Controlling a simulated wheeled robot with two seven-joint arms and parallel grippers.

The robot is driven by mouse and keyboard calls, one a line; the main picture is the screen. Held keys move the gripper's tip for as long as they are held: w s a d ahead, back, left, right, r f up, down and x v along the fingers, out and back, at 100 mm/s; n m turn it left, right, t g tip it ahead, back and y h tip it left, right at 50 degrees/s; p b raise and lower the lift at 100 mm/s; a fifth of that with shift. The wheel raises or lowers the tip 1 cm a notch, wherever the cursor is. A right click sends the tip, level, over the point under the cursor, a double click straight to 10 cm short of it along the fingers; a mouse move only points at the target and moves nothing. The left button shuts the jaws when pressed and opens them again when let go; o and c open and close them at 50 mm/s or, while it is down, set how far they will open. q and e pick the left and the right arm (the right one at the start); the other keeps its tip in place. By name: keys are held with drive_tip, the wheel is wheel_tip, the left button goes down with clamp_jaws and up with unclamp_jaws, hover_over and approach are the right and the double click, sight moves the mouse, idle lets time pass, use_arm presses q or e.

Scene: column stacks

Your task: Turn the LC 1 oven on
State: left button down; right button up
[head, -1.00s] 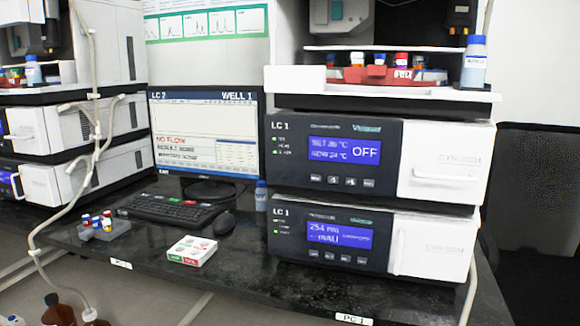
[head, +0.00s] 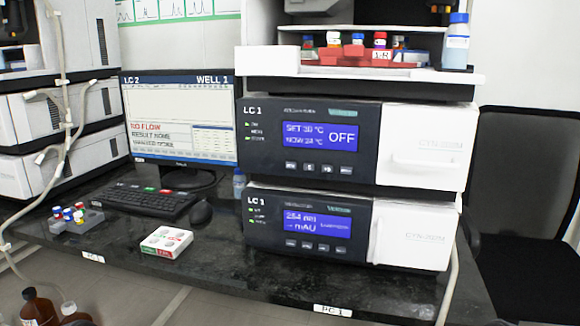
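The LC 1 oven (head: 430,149) is the upper of two stacked units at centre right in the head view. Its blue display (head: 319,136) reads SET 30 °C, a NOW line that is hard to read, and OFF. A row of small buttons (head: 318,168) sits under the display. The LC 1 detector unit (head: 412,235) below it has a blue display reading 254 nm and mAU. Neither of my grippers shows in the view.
An LC 2 monitor (head: 180,112), a keyboard (head: 140,200) and a mouse (head: 201,213) stand left of the stack. A bottle (head: 456,42) stands on top. A black chair (head: 525,190) is at right.

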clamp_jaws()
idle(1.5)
